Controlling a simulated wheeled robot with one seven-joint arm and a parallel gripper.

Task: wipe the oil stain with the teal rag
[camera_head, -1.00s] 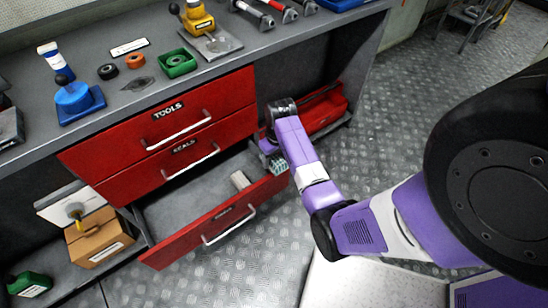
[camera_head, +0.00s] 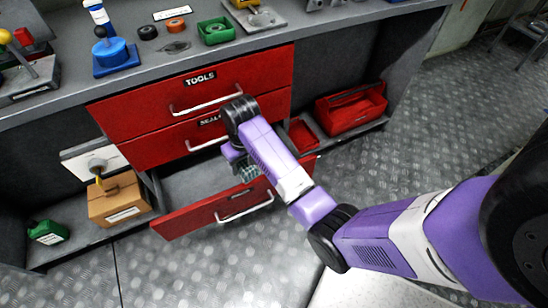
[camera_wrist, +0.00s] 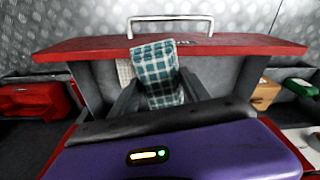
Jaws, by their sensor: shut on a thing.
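The teal plaid rag (camera_wrist: 157,72) is pinched between the two fingers of my gripper (camera_wrist: 160,92) in the wrist view. In the head view the rag (camera_head: 249,174) shows just below my gripper (camera_head: 240,160), over the open bottom drawer (camera_head: 190,221). I cannot tell whether it touches the drawer. A small dark flat patch (camera_head: 174,47) lies on the worktop (camera_head: 50,107); I cannot tell whether it is the oil stain or a part.
A pale checked item (camera_wrist: 125,70) is beside the rag in the wrist view. Two closed red drawers (camera_head: 200,92) sit above the open one. A cardboard box (camera_head: 118,200) and a red toolbox (camera_head: 350,110) stand on the lower shelf. Blue, green and orange items crowd the worktop.

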